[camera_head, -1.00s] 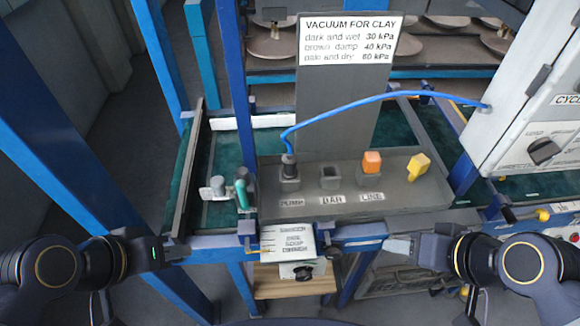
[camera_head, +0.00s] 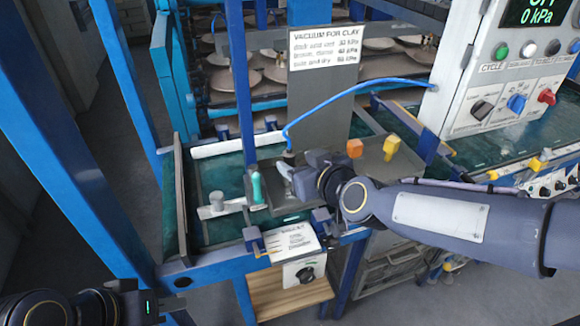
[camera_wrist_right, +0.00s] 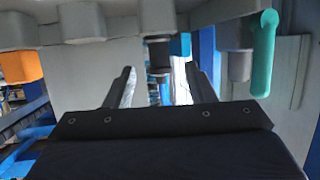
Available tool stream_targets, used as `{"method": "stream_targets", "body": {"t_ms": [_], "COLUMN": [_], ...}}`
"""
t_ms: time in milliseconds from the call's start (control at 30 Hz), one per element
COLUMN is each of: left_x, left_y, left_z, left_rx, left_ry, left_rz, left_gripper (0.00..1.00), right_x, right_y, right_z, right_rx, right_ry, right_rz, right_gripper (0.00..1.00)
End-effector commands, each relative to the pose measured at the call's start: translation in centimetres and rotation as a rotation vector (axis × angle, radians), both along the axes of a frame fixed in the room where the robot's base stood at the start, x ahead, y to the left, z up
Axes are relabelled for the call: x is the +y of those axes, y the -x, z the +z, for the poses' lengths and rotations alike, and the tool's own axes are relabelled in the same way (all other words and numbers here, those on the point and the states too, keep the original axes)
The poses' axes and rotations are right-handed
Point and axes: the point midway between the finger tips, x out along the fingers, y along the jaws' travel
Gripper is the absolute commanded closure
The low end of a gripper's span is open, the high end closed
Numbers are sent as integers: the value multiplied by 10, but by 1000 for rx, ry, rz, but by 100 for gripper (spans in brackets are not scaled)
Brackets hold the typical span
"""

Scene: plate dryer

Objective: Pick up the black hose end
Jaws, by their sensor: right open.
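The blue hose (camera_head: 345,97) arches from the control box to the grey tray. In the right wrist view, the black hose end (camera_wrist_right: 159,58) appears between the two spread fingers of the right gripper (camera_wrist_right: 160,78), with visible gaps on both sides. My left gripper (camera_head: 160,306) is at the lower left, away from the tray; its fingers are unclear.
A teal-green handle (camera_head: 257,187) stands just left of my right gripper. An orange block (camera_head: 354,148) and a yellow piece (camera_head: 391,146) stand at the right of the tray. The control box (camera_head: 510,75) is at the upper right. A blue post (camera_head: 241,90) rises behind.

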Motion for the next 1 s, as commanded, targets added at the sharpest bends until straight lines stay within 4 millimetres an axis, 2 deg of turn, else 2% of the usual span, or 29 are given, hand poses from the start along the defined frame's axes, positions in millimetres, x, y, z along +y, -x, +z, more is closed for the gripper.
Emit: {"method": "stream_targets", "body": {"t_ms": [200,300,600,933,1000], "left_x": [0,0,0,0,0], "left_y": [0,0,0,0,0], "left_z": [-4,-5,-5,-5,-5], "left_rx": [0,0,0,0,0], "left_ry": [0,0,0,0,0], "left_rz": [0,0,0,0,0], "left_gripper": [66,66,66,66,66], "right_x": [14,19,21,21,21], "right_y": [-29,-37,-40,-39,-39], "right_z": [-10,-12,-13,-13,-13], "right_rx": [2,1,1,1,1], "right_ry": [0,-1,-1,-1,-1], "right_rz": [0,1,1,1,1], "right_gripper": [50,50,51,94,97]}}
